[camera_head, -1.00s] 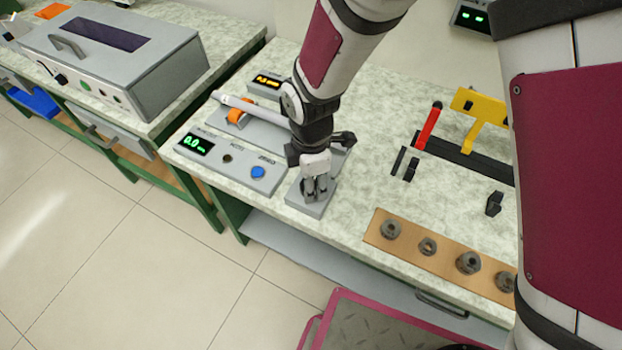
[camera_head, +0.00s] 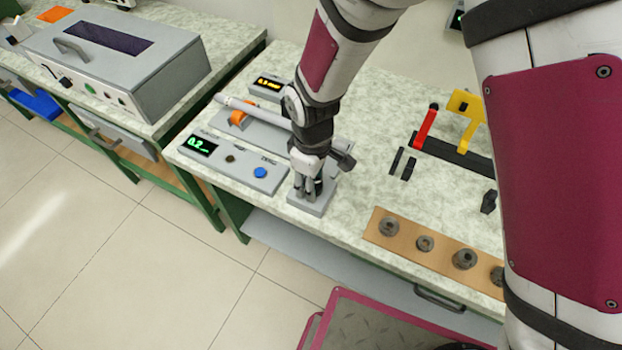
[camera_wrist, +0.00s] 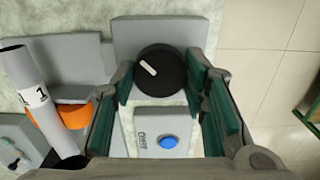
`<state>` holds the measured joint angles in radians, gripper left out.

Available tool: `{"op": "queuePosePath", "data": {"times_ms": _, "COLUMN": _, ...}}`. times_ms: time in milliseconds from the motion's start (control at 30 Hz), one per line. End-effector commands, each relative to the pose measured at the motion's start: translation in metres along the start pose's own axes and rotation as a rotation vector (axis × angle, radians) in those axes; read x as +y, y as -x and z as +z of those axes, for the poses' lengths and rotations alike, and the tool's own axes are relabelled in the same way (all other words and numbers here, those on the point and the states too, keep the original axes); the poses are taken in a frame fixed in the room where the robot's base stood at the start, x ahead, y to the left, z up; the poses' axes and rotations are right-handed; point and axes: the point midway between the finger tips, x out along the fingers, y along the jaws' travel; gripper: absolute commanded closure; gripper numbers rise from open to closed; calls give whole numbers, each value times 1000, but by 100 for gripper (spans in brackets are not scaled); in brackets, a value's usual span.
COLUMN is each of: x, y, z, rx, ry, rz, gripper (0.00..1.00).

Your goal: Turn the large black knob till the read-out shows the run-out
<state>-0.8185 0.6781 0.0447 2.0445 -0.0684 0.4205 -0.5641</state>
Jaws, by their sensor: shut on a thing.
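The large black knob (camera_wrist: 160,72) with a white pointer mark sits on a grey block (camera_wrist: 188,32) in the wrist view. My gripper (camera_wrist: 160,82) is shut on the knob, one green-padded finger on each side. In the head view my gripper (camera_head: 307,190) points down onto the block and mostly hides the knob. The green read-out (camera_head: 199,146) on the grey panel shows 0.2. A grey rod (camera_wrist: 38,95), marked with a 1, lies on an orange support (camera_wrist: 74,114) to the left in the wrist view.
A blue button (camera_head: 260,172) is on the panel close to my gripper. An amber display (camera_head: 268,84) stands behind. A wooden strip (camera_head: 405,236) with several grey collars and a red-and-yellow fixture (camera_head: 447,135) are to the right.

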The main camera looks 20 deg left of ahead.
Motion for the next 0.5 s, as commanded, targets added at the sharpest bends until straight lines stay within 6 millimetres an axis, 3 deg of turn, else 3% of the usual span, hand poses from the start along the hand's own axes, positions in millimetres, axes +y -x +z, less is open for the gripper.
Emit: {"op": "queuePosePath", "data": {"times_ms": 500, "x": -1, "y": 2, "z": 0, "rx": 0, "ry": -490, "rz": 1, "gripper": 88}}
